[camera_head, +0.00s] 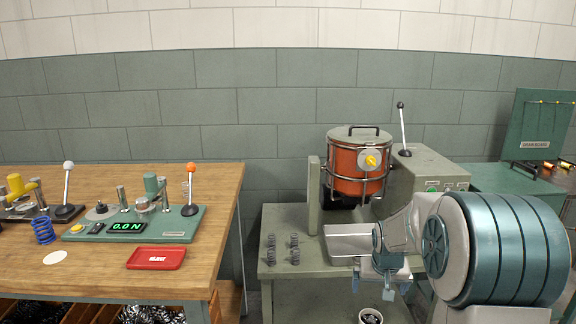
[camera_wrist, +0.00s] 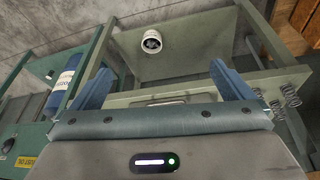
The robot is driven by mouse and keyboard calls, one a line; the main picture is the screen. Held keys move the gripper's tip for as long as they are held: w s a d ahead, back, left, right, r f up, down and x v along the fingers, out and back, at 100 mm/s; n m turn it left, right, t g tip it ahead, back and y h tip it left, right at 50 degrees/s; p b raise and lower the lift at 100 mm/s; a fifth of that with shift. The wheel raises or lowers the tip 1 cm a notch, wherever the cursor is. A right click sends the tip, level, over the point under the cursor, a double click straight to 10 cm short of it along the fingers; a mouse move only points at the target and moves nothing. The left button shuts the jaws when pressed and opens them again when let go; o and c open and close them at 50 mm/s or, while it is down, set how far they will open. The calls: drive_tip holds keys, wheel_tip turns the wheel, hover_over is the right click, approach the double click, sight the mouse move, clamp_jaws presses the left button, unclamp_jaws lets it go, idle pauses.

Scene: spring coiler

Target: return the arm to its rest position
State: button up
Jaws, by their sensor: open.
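My arm reaches in from the right of the head view, with its large teal-ringed joint (camera_head: 500,250) close to the camera. My gripper (camera_head: 387,288) hangs in front of the grey-green bench. In the wrist view my gripper (camera_wrist: 163,78) shows two blue fingers spread wide apart with nothing between them. A white cup with dark contents (camera_head: 370,317) stands low at the bottom edge of the head view; it also shows in the wrist view (camera_wrist: 151,41), beyond the fingers. My arm hides part of the bench.
The bench (camera_head: 283,262) carries dark springs (camera_head: 294,250) and an orange pot (camera_head: 352,170) in a wire frame. A wooden table (camera_head: 105,262) at left holds a blue spring (camera_head: 43,230), a tester reading 0.0 N (camera_head: 127,227) and a red tray (camera_head: 157,257). A green board (camera_head: 540,120) stands at right.

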drive_tip(key=s+a+r+p, duration=0.4)
drive_tip(key=s+r+p, duration=0.4)
drive_tip(key=s+r, duration=0.5)
drive_tip(key=s+a+r+n+y+p, duration=0.1)
drive_tip(key=s+a+r+p, duration=0.3)
drive_tip(key=s+r+p, duration=0.4)
drive_tip(key=s+r, duration=0.5)
drive_tip(key=shift+s+a+g+p, duration=0.15)
drive_tip(key=shift+g+p, duration=0.2)
drive_tip(key=shift+g, duration=0.05)
drive_tip(key=shift+r, duration=0.1)
